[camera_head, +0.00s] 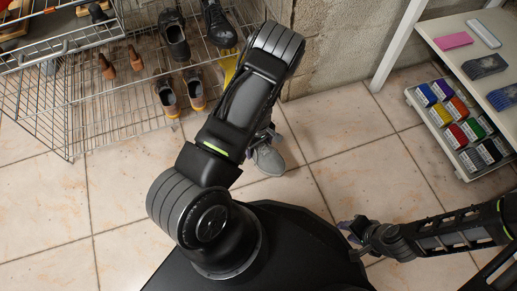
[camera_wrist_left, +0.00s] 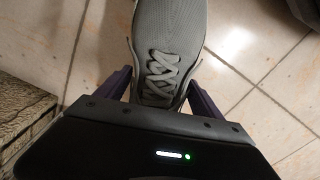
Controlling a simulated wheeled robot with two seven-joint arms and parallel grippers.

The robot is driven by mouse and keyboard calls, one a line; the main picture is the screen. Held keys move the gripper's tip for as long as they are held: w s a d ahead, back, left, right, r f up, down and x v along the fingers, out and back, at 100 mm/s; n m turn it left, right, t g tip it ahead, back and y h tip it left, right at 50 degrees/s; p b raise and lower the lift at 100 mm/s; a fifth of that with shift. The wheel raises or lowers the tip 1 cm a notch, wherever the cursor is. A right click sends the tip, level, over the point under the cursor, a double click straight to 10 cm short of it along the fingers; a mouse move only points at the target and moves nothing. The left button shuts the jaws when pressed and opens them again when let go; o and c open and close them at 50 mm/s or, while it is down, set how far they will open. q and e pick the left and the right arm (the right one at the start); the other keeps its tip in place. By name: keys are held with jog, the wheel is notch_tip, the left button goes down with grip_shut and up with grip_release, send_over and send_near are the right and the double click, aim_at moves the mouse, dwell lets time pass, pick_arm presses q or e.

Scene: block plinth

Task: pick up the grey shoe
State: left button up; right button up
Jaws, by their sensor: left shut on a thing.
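The grey shoe (camera_head: 268,158) shows in the head view just below my left wrist, over the tiled floor and off the rack. In the left wrist view the grey shoe (camera_wrist_left: 168,40) points up the picture, its pale laces near the jaws. My left gripper (camera_wrist_left: 158,88) has one finger on each side of the shoe and is shut on it. In the head view my left arm hides most of that gripper. My right gripper (camera_head: 350,230) is at the lower right, apart from the shoe; its fingers are too small to read.
A wire rack (camera_head: 120,112) at the upper left holds several shoes, including a brown-lined pair (camera_head: 167,97). A block wall (camera_head: 335,45) stands behind. A white shelf (camera_head: 450,35) with a tray of coloured boxes (camera_head: 440,115) is at the right. Floor tiles (camera_head: 345,150) between are clear.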

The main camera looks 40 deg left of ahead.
pick_arm(q)
jog(key=shift+r, duration=0.3)
dwell(0.5)
